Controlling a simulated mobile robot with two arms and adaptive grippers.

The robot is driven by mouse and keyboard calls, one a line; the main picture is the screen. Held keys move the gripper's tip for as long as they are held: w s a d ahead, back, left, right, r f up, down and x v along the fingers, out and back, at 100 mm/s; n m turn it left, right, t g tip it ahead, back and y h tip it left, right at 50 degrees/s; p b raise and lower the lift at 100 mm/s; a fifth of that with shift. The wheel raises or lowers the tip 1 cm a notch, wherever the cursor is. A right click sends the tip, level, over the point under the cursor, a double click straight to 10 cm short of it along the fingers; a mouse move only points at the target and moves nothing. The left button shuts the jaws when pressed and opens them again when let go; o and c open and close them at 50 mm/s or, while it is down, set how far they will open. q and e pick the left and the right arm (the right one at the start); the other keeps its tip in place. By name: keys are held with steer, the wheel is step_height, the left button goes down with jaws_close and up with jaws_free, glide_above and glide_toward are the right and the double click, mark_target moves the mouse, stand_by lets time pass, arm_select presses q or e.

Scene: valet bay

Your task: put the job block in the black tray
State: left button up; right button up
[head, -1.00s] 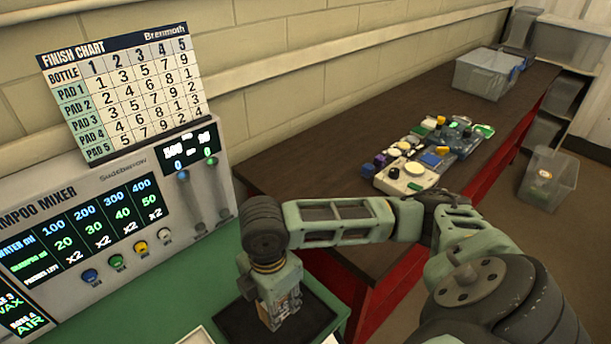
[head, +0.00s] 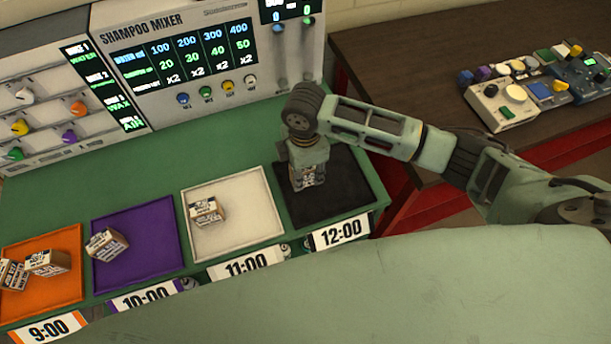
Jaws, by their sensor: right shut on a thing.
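The black tray (head: 346,192) is the rightmost on the green bench, behind the 12:00 label (head: 341,232). My right gripper (head: 307,172) points down over it, shut on the job block (head: 306,181), a small block with printed faces. The gripper hides part of the block. The block is low, over the left-middle of the tray; I cannot tell whether it touches the tray floor. My left gripper is not in view.
Similar blocks lie in the white tray (head: 250,222), the purple tray (head: 150,258) and the orange tray (head: 60,288). The shampoo mixer panel (head: 150,28) stands behind. A brown table (head: 420,70) with control boxes is at right.

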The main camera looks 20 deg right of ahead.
mark_target(305, 180)
step_height(305, 180, down, 3)
steer(key=shift+f+p, duration=0.15)
steer(key=shift+p, duration=0.4)
steer(key=shift+f, duration=0.5)
steer(key=o, duration=1.2)
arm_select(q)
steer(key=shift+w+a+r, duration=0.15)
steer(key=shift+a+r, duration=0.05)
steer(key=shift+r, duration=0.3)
arm_select(e)
steer(key=shift+r, duration=0.1)
